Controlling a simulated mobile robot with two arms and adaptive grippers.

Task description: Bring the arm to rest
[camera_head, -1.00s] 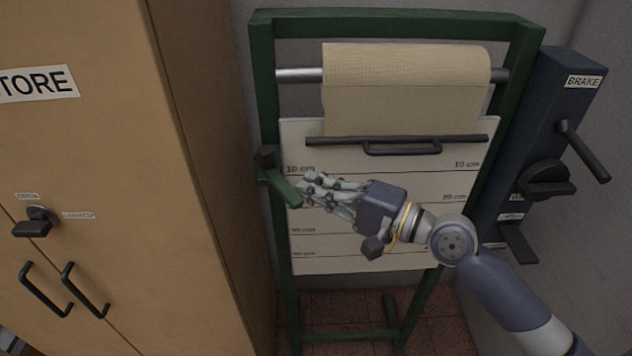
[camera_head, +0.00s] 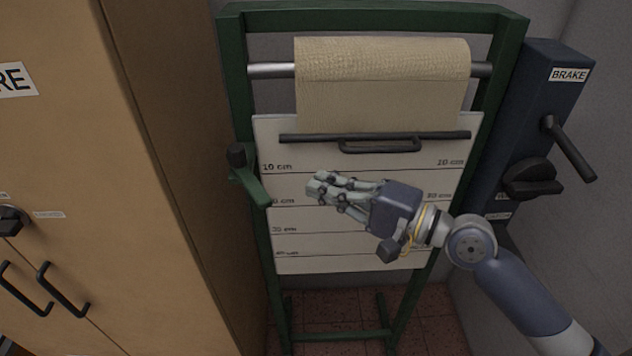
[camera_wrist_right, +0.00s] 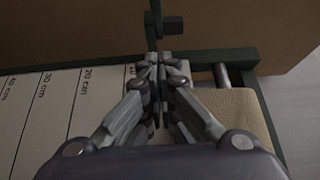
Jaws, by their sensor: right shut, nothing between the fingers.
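My right gripper (camera_head: 318,187) is shut and empty. It hangs in front of the marked white board (camera_head: 345,240) of the green stand, with its fingers pointing left. My right arm comes in from the lower right. In the right wrist view the fingers of the gripper (camera_wrist_right: 160,60) are together, over the board and the paper. The green crank handle (camera_head: 252,182) on the stand's left post is just left of the fingertips, apart from them in the head view. My left gripper is not in view.
The green stand (camera_head: 236,75) carries a paper roll (camera_head: 385,85) above a dark bar with a handle (camera_head: 380,146). A tan cabinet (camera_head: 160,200) stands close on the left. A dark blue BRAKE box (camera_head: 535,120) with a lever (camera_head: 572,150) is at the right. Tiled floor shows below.

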